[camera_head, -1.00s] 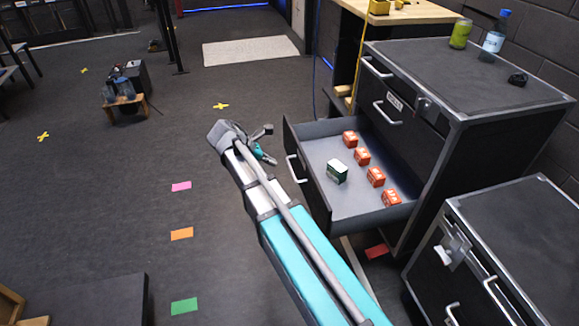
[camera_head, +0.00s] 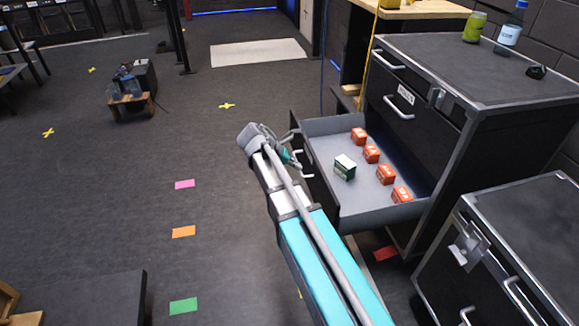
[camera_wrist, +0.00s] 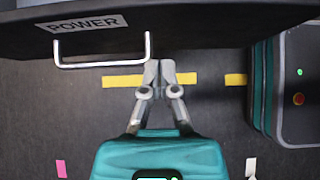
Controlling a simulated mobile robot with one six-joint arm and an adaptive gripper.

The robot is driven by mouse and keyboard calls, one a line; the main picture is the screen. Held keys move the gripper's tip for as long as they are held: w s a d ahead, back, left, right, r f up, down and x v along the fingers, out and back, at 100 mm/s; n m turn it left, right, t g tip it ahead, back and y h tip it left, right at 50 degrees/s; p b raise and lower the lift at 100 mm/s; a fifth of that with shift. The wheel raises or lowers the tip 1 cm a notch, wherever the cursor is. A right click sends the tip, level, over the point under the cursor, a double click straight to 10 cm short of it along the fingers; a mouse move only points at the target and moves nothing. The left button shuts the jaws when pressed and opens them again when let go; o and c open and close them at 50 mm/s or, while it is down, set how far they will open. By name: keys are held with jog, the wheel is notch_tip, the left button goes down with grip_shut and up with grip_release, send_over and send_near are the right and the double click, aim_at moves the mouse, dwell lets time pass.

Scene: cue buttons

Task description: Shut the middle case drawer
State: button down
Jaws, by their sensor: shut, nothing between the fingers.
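The black drawer case (camera_head: 455,135) stands at the right in the head view. My gripper (camera_head: 297,163) is beside the outer face of this drawer, partly hidden by my arm. In the wrist view, a dark front with a POWER label (camera_wrist: 86,23) and a silver handle (camera_wrist: 100,64) spans the top. My gripper (camera_wrist: 158,66) is shut and empty, with its tips just right of the handle. I cannot tell whether they touch the front.
A second black case (camera_head: 530,250) stands at the lower right. A green jar (camera_head: 474,27), a bottle (camera_head: 509,30) and a small black object (camera_head: 536,72) are on the drawer case. The floor to the left is mostly clear, with coloured tape marks.

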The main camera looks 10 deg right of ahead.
aim_at(316, 168)
jog(key=d, duration=0.3)
jog(key=shift+f, duration=0.3)
jog(key=shift+d, duration=0.8)
jog(key=shift+w, duration=0.1)
